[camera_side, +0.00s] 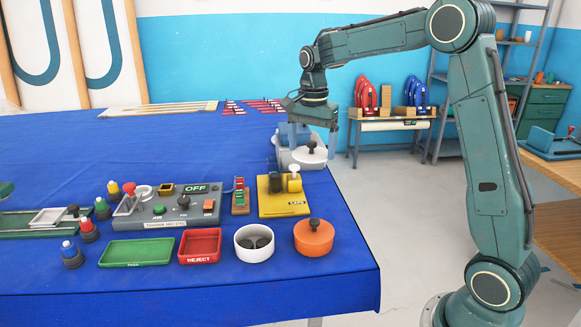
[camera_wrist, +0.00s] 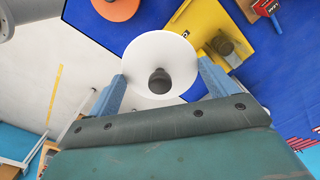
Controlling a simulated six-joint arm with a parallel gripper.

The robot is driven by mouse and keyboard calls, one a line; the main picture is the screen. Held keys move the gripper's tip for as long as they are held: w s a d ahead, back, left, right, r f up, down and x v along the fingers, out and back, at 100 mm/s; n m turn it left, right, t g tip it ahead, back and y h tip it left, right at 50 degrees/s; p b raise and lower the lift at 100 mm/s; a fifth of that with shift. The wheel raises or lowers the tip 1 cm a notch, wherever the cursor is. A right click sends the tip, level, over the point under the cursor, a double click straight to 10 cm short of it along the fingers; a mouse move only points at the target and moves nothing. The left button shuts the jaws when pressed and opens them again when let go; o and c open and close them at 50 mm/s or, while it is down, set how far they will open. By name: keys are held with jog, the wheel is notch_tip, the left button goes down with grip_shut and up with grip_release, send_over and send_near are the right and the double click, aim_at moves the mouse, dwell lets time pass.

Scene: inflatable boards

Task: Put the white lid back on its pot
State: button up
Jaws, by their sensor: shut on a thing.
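My gripper (camera_side: 308,146) points down near the table's back right edge, with its blue fingers on either side of the white lid (camera_side: 309,158). The lid is a round white disc with a dark knob. In the wrist view the lid (camera_wrist: 160,52) sits between the fingertips (camera_wrist: 162,68), held by its rim and roughly level. The open white pot (camera_side: 254,255) stands at the table's front, nearer the side camera than the lid. Dark round things show inside it.
An orange lidded pot (camera_side: 314,240) stands right of the white pot. A red REJECT tray (camera_side: 200,260) is on its left. A yellow block fixture (camera_side: 272,205) lies between my gripper and the pots.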

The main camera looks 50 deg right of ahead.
jog(key=w+a+f+n, duration=0.1)
jog(key=a+f+n, duration=0.1)
jog(key=a, duration=0.7)
jog(key=w+a+f+n, duration=0.1)
jog(key=a+f, duration=0.4)
jog(key=a, duration=0.5)
jog(key=shift+w+a+f+n, duration=0.15)
jog(key=shift+n, duration=0.65)
jog(key=shift+f, duration=0.2)
jog(key=shift+f, duration=3.1)
jog(key=o, duration=0.8)
